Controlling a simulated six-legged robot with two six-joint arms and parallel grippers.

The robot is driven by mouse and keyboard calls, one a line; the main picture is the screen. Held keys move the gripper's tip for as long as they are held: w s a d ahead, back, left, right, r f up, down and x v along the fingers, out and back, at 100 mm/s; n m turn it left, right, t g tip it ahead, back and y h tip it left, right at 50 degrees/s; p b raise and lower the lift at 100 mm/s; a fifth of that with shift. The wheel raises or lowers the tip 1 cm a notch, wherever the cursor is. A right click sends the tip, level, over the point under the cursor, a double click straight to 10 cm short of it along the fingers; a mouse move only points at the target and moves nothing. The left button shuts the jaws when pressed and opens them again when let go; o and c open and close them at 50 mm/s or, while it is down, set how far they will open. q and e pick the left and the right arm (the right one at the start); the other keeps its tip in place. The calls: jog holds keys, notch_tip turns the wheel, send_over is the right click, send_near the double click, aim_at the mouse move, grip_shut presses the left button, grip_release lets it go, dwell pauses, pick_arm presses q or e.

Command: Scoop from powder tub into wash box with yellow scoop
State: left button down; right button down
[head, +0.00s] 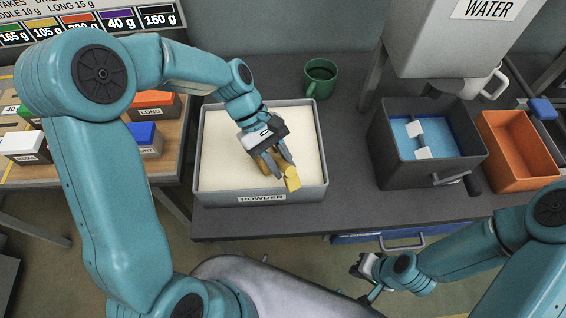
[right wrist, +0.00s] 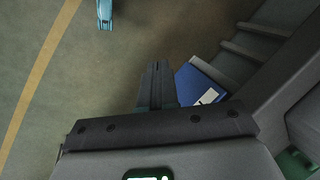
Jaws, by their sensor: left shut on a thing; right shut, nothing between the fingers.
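The powder tub (head: 322,150) is a grey box labelled POWDER, filled with pale powder, on the dark bench. My left gripper (head: 278,160) is over the tub, pointing down, shut on the yellow scoop (head: 292,180). The scoop is by the tub's front right part; the fingers partly hide it, and I cannot tell whether it touches or holds powder. A dark grey box (head: 428,174) with a blue inside and two whitish pieces, seemingly the wash box, stands to the right. My right gripper (head: 362,268) is shut and empty in front of the bench; its closed fingers show in the right wrist view (right wrist: 158,85).
A green mug (head: 320,77) stands behind the tub. A WATER tank (head: 450,40) overhangs the back of the dark box. An orange bin (head: 518,150) is right of that box. Bare bench (head: 345,170) lies between tub and box. Labelled blocks (head: 145,137) sit at left.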

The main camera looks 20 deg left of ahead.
pick_arm(q)
jog(key=shift+w+a+f+b, duration=0.3)
jog(key=shift+f+b, duration=0.1)
jog(key=shift+f, duration=0.25)
jog(key=shift+w+a+f+b, duration=0.25)
jog(key=shift+f+b, duration=0.15)
jog(key=shift+f, duration=0.2)
jog(key=f+b, duration=0.1)
jog(key=w+a+f+t+y+b, duration=0.1)
jog(key=a+f+y+b, duration=0.1)
jog(key=shift+w+t, duration=0.3)
jog(key=shift+t, duration=0.1)
jog(key=f+y+b, duration=0.1)
jog(key=w+a+t+y+b, duration=0.1)
jog(key=b, duration=0.1)
jog(key=shift+a+f+m+t, duration=0.15)
jog(key=shift+f+m+t, duration=0.15)
jog(key=shift+f, duration=0.05)
jog(key=shift+w+a+r+y+p, duration=0.1)
jog(key=shift+r+y+p, duration=0.2)
jog(key=shift+r+y, duration=0.1)
jog(key=shift+r, duration=0.4)
jog(key=shift+d+p+v, duration=0.2)
jog(key=shift+p+v, duration=0.6)
jog(key=shift+v, duration=0.2)
notch_tip(320, 180, up, 6)
jog(key=t+y+p, duration=0.1)
jog(key=p, duration=0.2)
jog(key=shift+d+r, duration=0.15)
jog(key=shift+d, duration=0.05)
